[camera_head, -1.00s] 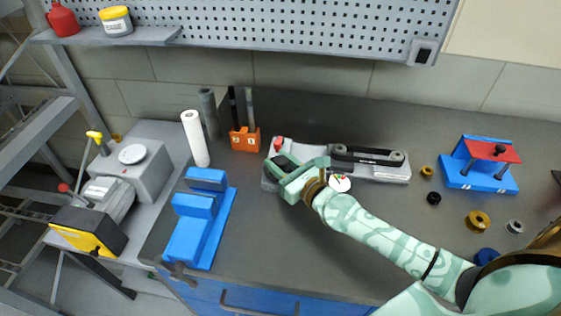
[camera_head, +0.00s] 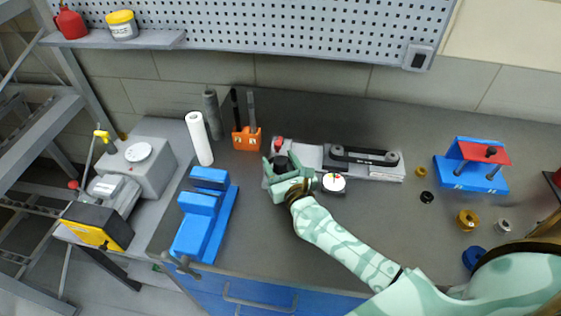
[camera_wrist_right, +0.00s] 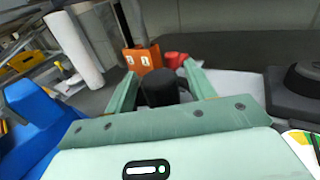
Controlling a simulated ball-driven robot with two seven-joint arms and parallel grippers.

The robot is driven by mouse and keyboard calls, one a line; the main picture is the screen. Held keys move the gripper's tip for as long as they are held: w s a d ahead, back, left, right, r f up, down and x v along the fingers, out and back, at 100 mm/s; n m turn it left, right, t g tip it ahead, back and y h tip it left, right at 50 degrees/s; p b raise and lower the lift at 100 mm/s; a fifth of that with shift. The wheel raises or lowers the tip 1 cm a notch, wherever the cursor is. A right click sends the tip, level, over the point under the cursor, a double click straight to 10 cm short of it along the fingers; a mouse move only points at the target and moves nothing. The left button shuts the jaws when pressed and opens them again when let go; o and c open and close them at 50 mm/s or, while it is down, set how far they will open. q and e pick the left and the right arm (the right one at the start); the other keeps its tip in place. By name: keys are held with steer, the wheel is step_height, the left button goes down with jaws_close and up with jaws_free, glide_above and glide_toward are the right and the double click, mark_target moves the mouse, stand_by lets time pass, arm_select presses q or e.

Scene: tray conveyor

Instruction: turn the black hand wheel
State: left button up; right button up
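The black hand wheel (camera_head: 281,163) stands at the left end of the grey tray conveyor (camera_head: 386,172) and shows as a dark, rounded knob. In the right wrist view the black knob (camera_wrist_right: 160,88) stands between my fingers. My right gripper (camera_head: 280,165) is open around it, one pale green finger on each side. Whether either finger touches it I cannot tell. The lower part of the wheel is hidden behind the gripper's palm. A red knob (camera_head: 278,143) sits just behind it. My left gripper is not in view.
A white round dial (camera_head: 333,182) is just right of the gripper, with the black belt unit (camera_head: 362,155) behind it. An orange tool holder (camera_head: 247,139) stands behind left. A blue vise (camera_head: 203,220) stands left. Bench front of the conveyor is mostly clear.

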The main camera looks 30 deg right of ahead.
steer(key=shift+s, duration=0.1)
steer(key=s, duration=0.5)
steer(key=s+a, duration=0.1)
steer(key=s, duration=1)
steer(key=shift+a, duration=0.35)
